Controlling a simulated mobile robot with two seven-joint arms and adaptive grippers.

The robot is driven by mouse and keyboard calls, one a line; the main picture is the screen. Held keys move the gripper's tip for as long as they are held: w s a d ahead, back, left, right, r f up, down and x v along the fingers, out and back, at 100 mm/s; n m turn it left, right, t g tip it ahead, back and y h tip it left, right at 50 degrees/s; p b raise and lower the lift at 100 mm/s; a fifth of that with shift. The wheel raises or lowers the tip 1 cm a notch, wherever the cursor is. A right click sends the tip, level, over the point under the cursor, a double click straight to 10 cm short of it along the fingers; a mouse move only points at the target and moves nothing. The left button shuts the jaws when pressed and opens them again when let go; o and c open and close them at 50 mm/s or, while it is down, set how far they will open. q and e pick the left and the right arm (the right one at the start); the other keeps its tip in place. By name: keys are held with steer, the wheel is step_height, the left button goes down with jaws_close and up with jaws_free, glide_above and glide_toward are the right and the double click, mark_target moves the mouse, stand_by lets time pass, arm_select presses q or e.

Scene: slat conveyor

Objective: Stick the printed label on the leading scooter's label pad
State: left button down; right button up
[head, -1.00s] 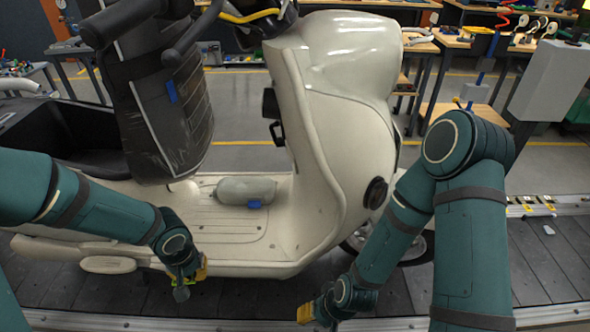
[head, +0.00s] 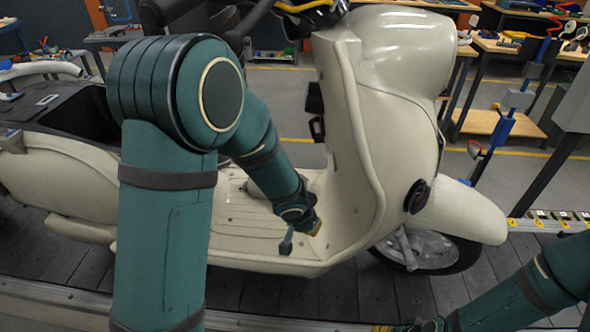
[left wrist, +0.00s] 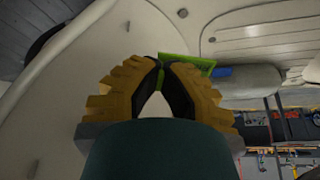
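The cream scooter (head: 385,110) stands side-on on the dark slats, its front wheel to the right. My left arm crosses its footboard, with the left gripper (head: 316,228) close to the inner side of the leg shield. In the left wrist view the yellow-fingered left gripper (left wrist: 160,65) has its tips together on a thin green piece (left wrist: 190,63), apparently the label; its print does not show. A cream scooter surface (left wrist: 95,85) lies beyond the fingers. I cannot make out the label pad. My right gripper (head: 408,328) is cut off at the bottom edge.
A grey roll-shaped bundle (left wrist: 250,80) with a blue tag lies on the footboard, mostly hidden by my left arm in the head view. Workbenches (head: 500,42) stand behind. The conveyor slats (head: 345,295) in front of the scooter are clear.

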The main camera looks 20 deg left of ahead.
mark_target(332, 160)
arm_select(q)
steer(key=w+a+r+m+t+h+b, duration=0.1)
steer(key=w+r+m+t+h+b, duration=0.2)
steer(key=w+r+m+t+h, duration=0.5)
steer(key=s+a+r+m+g+h+b, duration=0.1)
steer(key=s+a+r+h, duration=0.1)
steer(key=s+r+h, duration=0.15)
steer(key=s+a+r+h+b, duration=0.1)
steer(key=s+a+r+h, duration=0.1)
steer(key=r+h, duration=0.25)
steer(key=shift+h, duration=0.3)
steer(key=shift+d+f+p+x, duration=0.1)
steer(key=shift+f+p+x, duration=0.1)
steer(key=shift+x, duration=0.85)
steer(key=shift+d+f+p+x, duration=0.1)
steer(key=shift+f+x, duration=0.1)
steer(key=shift+x, duration=0.9)
steer(key=shift+d+f+p+x, duration=0.1)
steer(key=shift+f+x, duration=0.15)
steer(key=shift+x, duration=0.8)
steer(key=shift+f+b, duration=0.1)
steer(key=shift+b, duration=0.5)
steer(key=shift+w+d, duration=0.25)
steer(key=shift+d, duration=0.15)
stand_by(1.9)
